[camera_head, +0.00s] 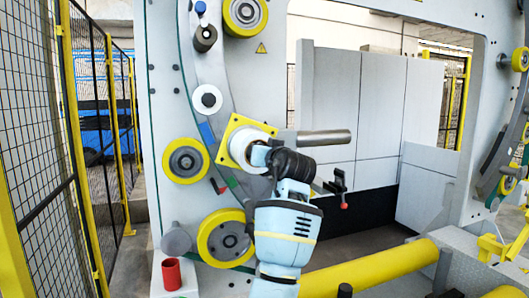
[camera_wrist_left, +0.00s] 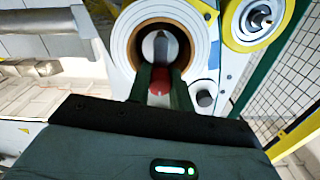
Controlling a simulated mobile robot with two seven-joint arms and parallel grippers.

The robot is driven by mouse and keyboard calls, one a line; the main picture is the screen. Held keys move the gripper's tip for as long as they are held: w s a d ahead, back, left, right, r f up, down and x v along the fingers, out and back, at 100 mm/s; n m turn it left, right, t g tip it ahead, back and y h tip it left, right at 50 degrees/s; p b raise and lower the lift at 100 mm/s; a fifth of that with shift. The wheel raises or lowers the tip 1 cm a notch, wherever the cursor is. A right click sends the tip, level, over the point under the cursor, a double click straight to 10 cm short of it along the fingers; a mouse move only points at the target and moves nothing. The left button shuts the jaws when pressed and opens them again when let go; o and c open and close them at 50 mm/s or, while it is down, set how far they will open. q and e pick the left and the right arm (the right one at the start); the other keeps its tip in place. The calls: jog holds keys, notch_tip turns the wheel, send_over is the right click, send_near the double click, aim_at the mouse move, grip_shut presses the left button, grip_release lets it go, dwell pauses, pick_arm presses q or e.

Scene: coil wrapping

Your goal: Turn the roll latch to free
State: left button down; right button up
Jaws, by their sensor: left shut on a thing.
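The white roll (camera_head: 245,150) sits on a yellow square plate (camera_head: 225,132) on the machine's curved ring. In the left wrist view the roll (camera_wrist_left: 203,48) shows end-on with a brown core. The roll latch (camera_wrist_left: 160,48), a grey pointed piece with a red end, is in the middle of the core. My left gripper (camera_wrist_left: 158,88) is in front of the roll, its two dark fingers shut around the red end of the latch. In the head view my arm covers part of the roll, and the fingertips and latch are hidden. My right gripper is not in view.
A grey bar (camera_head: 325,138) sticks out right of the roll. A dark fitting with red parts (camera_head: 343,188) is right of my arm. A yellow tube (camera_head: 385,268) runs low at right. A fence (camera_head: 40,150) stands at left.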

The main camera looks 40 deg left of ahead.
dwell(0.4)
pick_arm(q)
jog(key=c, duration=1.3)
grip_release()
jog(key=shift+s, duration=0.1)
jog(key=shift+o, duration=0.2)
jog(key=shift+d, duration=0.1)
jog(key=v, duration=0.7)
jog(key=shift+s+d+b, duration=0.2)
jog(key=shift+d+b, duration=0.1)
